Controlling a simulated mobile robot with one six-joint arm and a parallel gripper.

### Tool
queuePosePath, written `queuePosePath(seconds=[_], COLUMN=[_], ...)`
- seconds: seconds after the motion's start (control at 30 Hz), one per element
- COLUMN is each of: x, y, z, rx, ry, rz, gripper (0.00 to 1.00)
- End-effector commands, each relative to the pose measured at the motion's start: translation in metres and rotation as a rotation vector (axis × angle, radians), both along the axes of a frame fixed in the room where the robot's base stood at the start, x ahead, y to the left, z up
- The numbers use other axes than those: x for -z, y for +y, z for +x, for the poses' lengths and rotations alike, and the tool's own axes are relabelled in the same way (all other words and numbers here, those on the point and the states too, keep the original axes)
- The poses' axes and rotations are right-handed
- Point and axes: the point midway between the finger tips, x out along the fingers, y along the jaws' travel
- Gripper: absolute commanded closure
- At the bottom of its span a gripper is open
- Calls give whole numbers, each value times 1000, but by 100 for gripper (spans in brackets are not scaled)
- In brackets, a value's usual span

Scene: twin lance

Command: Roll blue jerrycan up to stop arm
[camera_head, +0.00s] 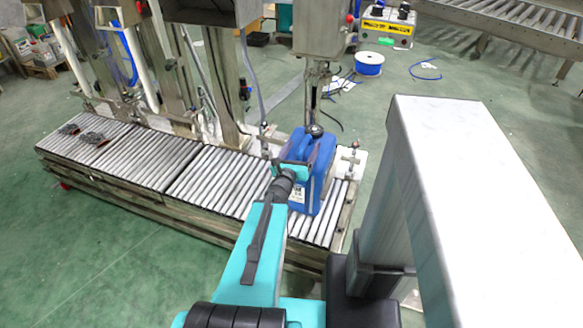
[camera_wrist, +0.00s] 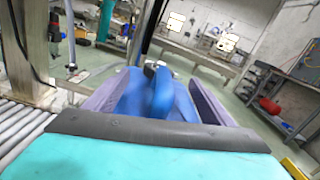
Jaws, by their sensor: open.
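The blue jerrycan (camera_head: 310,192) stands upright on the roller conveyor (camera_head: 212,183), near its right end and below a filling nozzle (camera_head: 315,128). My gripper (camera_head: 300,163) is at the near upper side of the jerrycan. In the wrist view the jerrycan's handle (camera_wrist: 160,95) shows between the two spread fingers of my gripper (camera_wrist: 162,77); contact with either finger cannot be told. A small metal fitting (camera_head: 352,158) stands at the conveyor's right end; whether it is the stop arm is unclear. My gripper hides part of the jerrycan's near side.
Steel filling columns (camera_head: 212,75) rise along the conveyor's far side. Two dark objects (camera_head: 92,138) lie on the rollers at the far left; the rollers between are clear. A control box (camera_head: 388,26) and a blue spool (camera_head: 369,63) are beyond. Green floor lies in front.

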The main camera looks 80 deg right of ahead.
Motion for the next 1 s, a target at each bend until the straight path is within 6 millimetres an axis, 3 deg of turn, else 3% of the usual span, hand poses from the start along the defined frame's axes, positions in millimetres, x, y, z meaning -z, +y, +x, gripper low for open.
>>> queuePosePath(seconds=[1.0], x=[-3], y=[47], z=[11], rx=[-2], ry=[1], rz=[1], gripper=[23])
